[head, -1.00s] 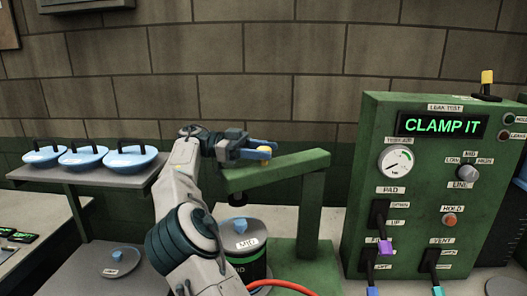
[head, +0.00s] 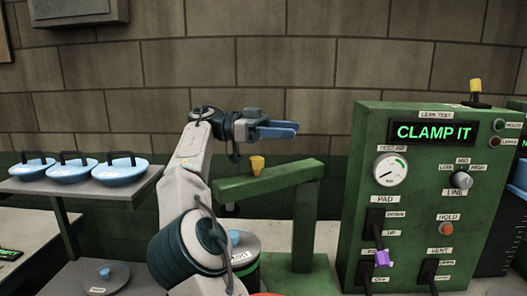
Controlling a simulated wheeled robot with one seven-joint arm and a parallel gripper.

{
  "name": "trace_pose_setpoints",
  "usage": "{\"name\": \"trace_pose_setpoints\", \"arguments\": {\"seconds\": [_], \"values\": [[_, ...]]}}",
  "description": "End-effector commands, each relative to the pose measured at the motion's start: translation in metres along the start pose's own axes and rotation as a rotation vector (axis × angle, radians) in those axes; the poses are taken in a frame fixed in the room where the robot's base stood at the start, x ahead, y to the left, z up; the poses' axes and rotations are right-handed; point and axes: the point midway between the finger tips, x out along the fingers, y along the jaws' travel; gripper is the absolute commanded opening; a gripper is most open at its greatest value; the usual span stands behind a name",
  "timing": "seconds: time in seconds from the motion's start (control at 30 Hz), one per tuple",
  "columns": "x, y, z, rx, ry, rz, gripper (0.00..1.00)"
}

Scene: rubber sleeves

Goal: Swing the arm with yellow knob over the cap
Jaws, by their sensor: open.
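The green swing arm (head: 275,177) reaches left from its green post (head: 304,225). The yellow knob (head: 257,165) stands upright on top of it. The arm's free left end, with a small pad underneath, appears above the grey cap (head: 246,246) of the pot. The cap has a blue knob and is partly hidden behind my arm. My gripper (head: 297,128) is open and empty, its blue fingers pointing right. It is above the yellow knob and apart from it.
A green leak-test panel (head: 420,130) at the right reads "CLAMP IT", with a gauge and levers. Blue lidded dishes (head: 75,171) stand on a shelf (head: 110,194) at the left. Another grey lid (head: 105,278) lies lower left.

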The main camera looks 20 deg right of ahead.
Motion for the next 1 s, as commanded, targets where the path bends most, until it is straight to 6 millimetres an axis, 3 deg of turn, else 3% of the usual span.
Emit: {"name": "trace_pose_setpoints", "arguments": {"seconds": [0.1,0.3,1.0], "values": [[0.022,0.001,-0.010,0.001,-0.001,0.002,0.53],[0.042,0.001,-0.024,0.000,-0.001,0.001,0.53],[0.044,0.001,-0.027,-0.001,0.001,-0.001,0.53]]}}
